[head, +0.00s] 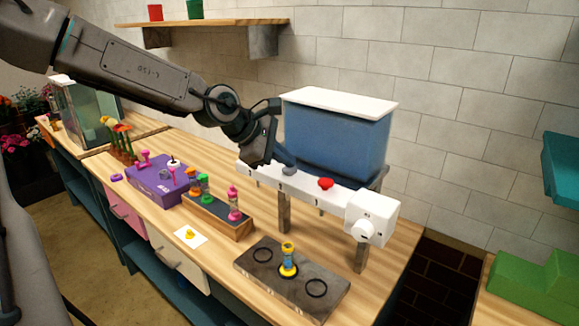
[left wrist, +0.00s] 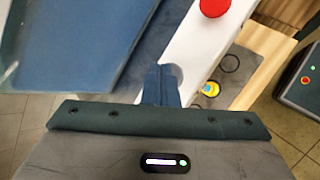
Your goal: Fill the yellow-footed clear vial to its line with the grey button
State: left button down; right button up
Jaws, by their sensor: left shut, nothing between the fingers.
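The yellow-footed clear vial (head: 288,262) stands upright in the middle ring of a dark slab under the white dispenser bar. Blue shows inside it; its fill line is too small to make out. In the left wrist view the vial (left wrist: 210,88) shows as a small yellow and blue shape. My left gripper (head: 286,162) is shut and empty, fingertips down at the top of the bar. Its fingers (left wrist: 161,84) largely cover the grey button (left wrist: 176,73), of which a round grey edge shows; I cannot tell whether it is pressed. My right gripper is not in view.
A red button (head: 325,184) sits on the bar (head: 301,189), below a blue tank (head: 335,138). The dark slab (head: 253,277) has empty rings either side. A wooden rack (head: 207,215) with several vials and a purple box (head: 155,186) stand left.

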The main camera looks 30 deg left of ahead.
aim_at(284, 169)
pick_arm(q)
jog(key=shift+r+p, duration=0.3)
jog(key=shift+r, duration=0.45)
jog(key=shift+r+p, duration=1.6)
jog(key=shift+r, duration=0.95)
jog(key=shift+f, duration=0.1)
dwell(1.1)
